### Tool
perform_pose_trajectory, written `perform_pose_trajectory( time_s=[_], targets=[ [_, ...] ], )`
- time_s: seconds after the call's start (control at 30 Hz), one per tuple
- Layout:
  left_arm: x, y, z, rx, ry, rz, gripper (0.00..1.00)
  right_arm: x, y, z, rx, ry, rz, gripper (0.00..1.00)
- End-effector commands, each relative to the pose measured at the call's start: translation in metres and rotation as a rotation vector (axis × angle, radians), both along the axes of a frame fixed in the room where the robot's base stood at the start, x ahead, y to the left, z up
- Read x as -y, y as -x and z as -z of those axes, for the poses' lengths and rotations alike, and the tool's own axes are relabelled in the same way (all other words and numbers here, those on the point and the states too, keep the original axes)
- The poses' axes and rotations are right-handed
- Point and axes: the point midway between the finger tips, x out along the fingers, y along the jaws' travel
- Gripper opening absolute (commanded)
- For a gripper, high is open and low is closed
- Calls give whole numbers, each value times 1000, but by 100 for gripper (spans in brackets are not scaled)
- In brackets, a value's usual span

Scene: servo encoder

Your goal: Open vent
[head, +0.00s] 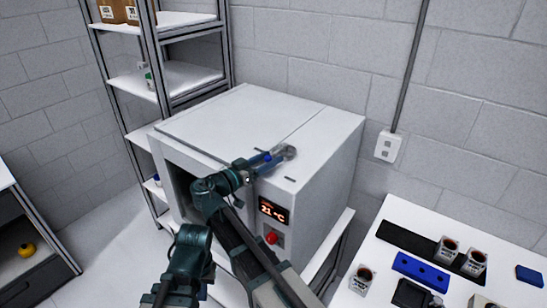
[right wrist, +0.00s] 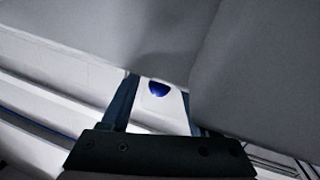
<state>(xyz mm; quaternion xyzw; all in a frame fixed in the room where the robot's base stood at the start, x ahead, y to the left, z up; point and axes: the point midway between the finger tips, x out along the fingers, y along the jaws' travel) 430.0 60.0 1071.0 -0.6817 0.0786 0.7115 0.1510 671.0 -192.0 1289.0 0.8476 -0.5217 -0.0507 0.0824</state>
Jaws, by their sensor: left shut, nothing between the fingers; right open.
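The white oven-like chamber (head: 240,115) stands in the middle of the head view, with a flat top and a lit display (head: 272,211) reading 21 °C. My right gripper (head: 284,154) is open at the top front edge of the chamber. A small blue part (head: 267,157) shows beside its fingers; I cannot tell whether it is the vent. The right wrist view shows a blue rounded piece (right wrist: 159,89) on a white body between the open fingers, with no grip on it visible. My left gripper (head: 172,297) is low at the bottom edge, shut and empty, partly cut off.
A red button (head: 272,238) is below the display. A metal shelf rack (head: 160,75) stands behind left. A white table (head: 455,290) at right holds a blue block (head: 421,271) and small labelled containers (head: 473,263). A wall socket (head: 388,146) is right of the chamber.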

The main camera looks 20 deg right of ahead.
Motion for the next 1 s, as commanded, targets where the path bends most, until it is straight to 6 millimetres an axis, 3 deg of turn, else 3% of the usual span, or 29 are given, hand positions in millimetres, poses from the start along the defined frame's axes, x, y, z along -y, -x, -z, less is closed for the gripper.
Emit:
perform_pose_trajectory(
  time_s=[0.1,0.43,1.0],
  targets=[
    [0,0,0,0,0,0,0,0,0,0,0,0,0,59],
    [0,0,0,0,0,0,0,0,0,0,0,0,0,0],
    [0,0,0,0,0,0,0,0,0,0,0,0,0,0]
  ],
)
